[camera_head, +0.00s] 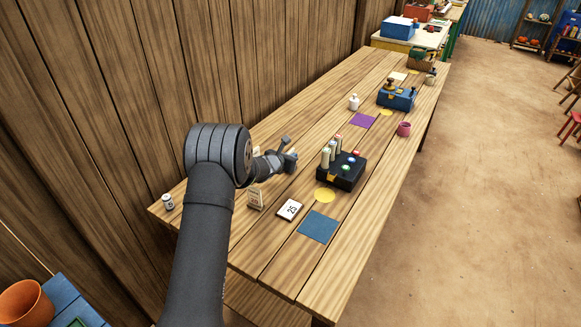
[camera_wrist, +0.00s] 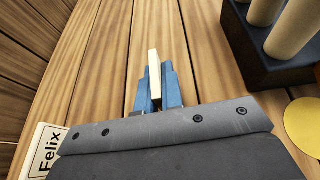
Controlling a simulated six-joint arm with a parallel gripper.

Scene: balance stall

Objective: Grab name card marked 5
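My gripper (camera_head: 290,160) is low over the near part of the wooden table, left of the black box. In the wrist view its blue fingers (camera_wrist: 155,90) lie close on both sides of a thin cream piece (camera_wrist: 154,65), seen edge-on, and look shut on it. It may be a name card; its face and any number are hidden. Another card (camera_head: 255,198) stands near my arm; its small mark is unclear. In the wrist view a card reading "Felix" (camera_wrist: 42,150) shows at the lower left. I can read no card marked 5.
The black box (camera_head: 342,172) with pale cylinders stands close right of my gripper. The wooden wall (camera_head: 270,60) borders the table's left side.

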